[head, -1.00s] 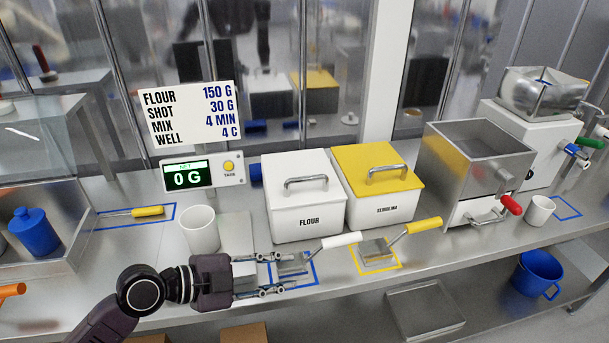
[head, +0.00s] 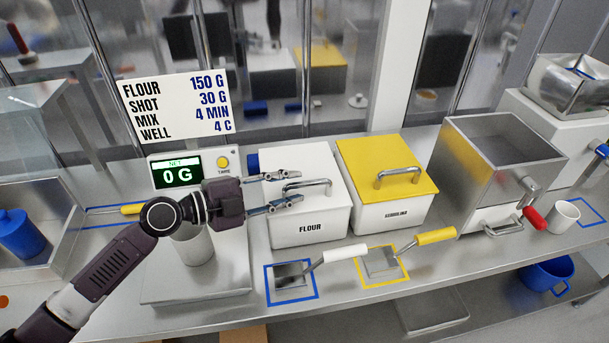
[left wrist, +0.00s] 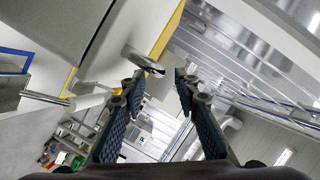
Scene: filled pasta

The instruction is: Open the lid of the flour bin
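The white flour bin (head: 311,230) stands on the steel counter. Its white lid (head: 318,164) is down, with a metal bar handle (head: 320,182) on top. My left gripper (head: 297,187) comes in from the left, over the left part of the lid. Its two fingers are spread apart at the handle's left end, with nothing clamped between them. In the left wrist view the open fingers (left wrist: 160,84) show with a metal bar near the left fingertip; I cannot tell which bin's handle it is. My right gripper is out of view.
The yellow-lidded semolina bin (head: 386,212) stands close on the right. A scale display (head: 189,171) and a sign (head: 176,106) are behind my left arm, with a grey-white cup (head: 193,247) below it. A white-handled scoop (head: 344,254) and a yellow-handled scoop (head: 436,236) lie in front.

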